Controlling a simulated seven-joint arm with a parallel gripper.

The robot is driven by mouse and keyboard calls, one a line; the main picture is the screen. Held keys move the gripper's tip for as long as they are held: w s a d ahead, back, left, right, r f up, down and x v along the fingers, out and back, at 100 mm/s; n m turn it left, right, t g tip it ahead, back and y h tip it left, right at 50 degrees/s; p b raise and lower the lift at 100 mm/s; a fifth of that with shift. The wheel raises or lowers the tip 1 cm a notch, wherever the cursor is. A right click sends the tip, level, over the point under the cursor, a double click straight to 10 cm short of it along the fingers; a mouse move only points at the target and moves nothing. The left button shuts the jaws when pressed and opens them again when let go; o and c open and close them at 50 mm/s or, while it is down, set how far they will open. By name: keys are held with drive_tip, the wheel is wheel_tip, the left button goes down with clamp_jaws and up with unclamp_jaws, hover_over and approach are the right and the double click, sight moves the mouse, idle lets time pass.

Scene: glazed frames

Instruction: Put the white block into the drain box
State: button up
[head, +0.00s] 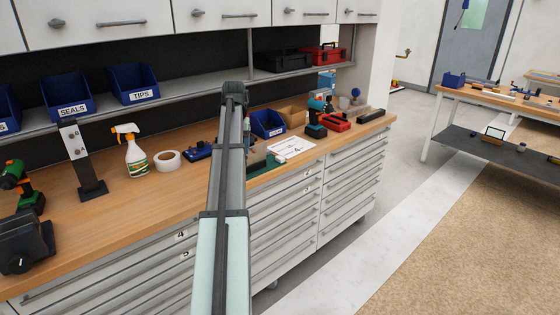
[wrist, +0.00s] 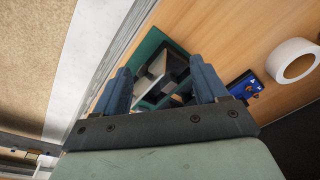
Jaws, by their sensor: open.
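My gripper (wrist: 160,67) is open in the wrist view, with its two blue-grey fingers apart. Between and beyond the fingertips lies a pale whitish block-like piece (wrist: 157,64), which may be the white block. It is among dark pieces on or in a green tray or mat (wrist: 147,46); whether the fingers touch it cannot be told. In the head view my arm hides the gripper, and a green patch (head: 262,166) shows beside it at the bench's front edge. No box is clearly marked as the drain box; a blue bin (head: 268,123) stands just right of my arm.
A tape roll (head: 167,160) and a spray bottle (head: 131,153) stand left of my arm on the wooden bench (head: 122,200). A shelf with blue bins (head: 133,83) overhangs the back.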

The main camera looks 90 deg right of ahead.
drive_tip(key=d+r+n+h, duration=0.1)
drive_tip(key=d+r+n, duration=0.1)
drive_tip(key=d+r, duration=0.35)
drive_tip(key=m+g, duration=0.2)
drive_tip(key=m, duration=0.9)
approach(280, 157)
drive_tip(key=f, duration=0.3)
drive_tip(key=shift+s+d+m+y, duration=0.3)
drive_tip(key=shift+d+y, duration=0.05)
drive_tip(key=shift+y, duration=0.05)
drive_tip(key=shift+s+d+f, duration=0.1)
drive_tip(key=shift+d+f, duration=0.05)
drive_tip(key=shift+f, duration=1.2)
drive_tip(key=shift+d+f, duration=0.15)
drive_tip(key=shift+f, duration=1.2)
drive_tip(key=c, duration=1.1)
